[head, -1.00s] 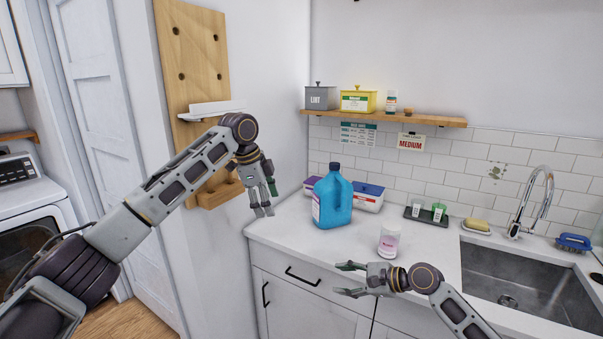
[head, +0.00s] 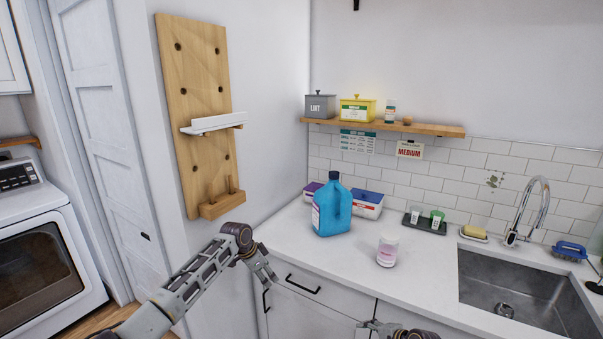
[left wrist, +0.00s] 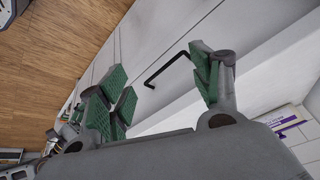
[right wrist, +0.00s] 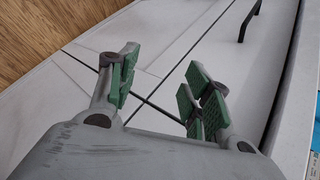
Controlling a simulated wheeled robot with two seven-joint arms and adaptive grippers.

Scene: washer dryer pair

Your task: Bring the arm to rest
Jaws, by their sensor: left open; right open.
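My left arm comes in low from the left in the head view. Its gripper (head: 264,272) hangs in front of the cabinet at the left end of the counter. In the left wrist view the left gripper (left wrist: 165,88) is open and empty, its green pads apart, with a black cabinet handle (left wrist: 168,68) beyond. My right gripper (head: 366,327) shows only in part at the bottom edge of the head view. In the right wrist view the right gripper (right wrist: 155,92) is open and empty in front of the white cabinet fronts (right wrist: 75,80).
The white counter (head: 335,262) holds a blue jug (head: 332,212), a white jar (head: 387,251) and boxes (head: 368,203), beside a sink (head: 520,285). A wooden pegboard (head: 200,95) with a white ledge hangs on the wall. A white machine (head: 45,255) stands at left.

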